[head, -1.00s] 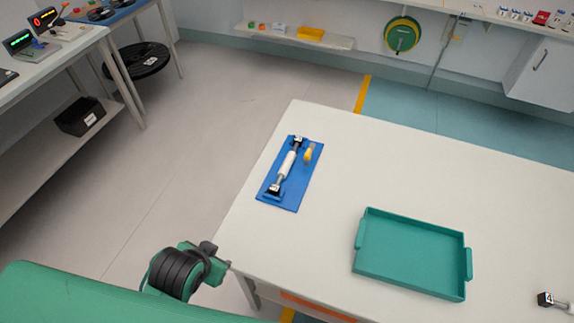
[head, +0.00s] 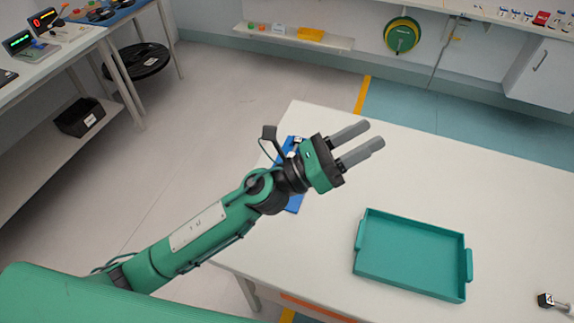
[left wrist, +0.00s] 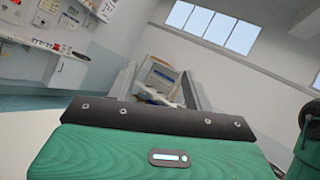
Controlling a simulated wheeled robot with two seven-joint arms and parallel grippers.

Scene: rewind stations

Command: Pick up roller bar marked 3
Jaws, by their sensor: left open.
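A roller bar (head: 298,140) lies on a blue mat (head: 294,204) at the table's far left. My left arm hides most of it; only bits near its far end show, and no number is readable. My left gripper (head: 375,134) is open and empty, above the table to the right of the mat, fingers pointing right and slightly away. In the left wrist view its two fingers (left wrist: 160,90) stand apart with only the room between them. Another roller bar (head: 547,300) is cut off at the right edge; its end cap carries a mark. My right gripper is not seen.
A teal tray (head: 365,263), empty, stands on the white table (head: 455,185) right of the mat. The table between mat and tray is clear. A side bench (head: 45,72) with devices stands at the left, and a wall shelf (head: 330,42) is at the back.

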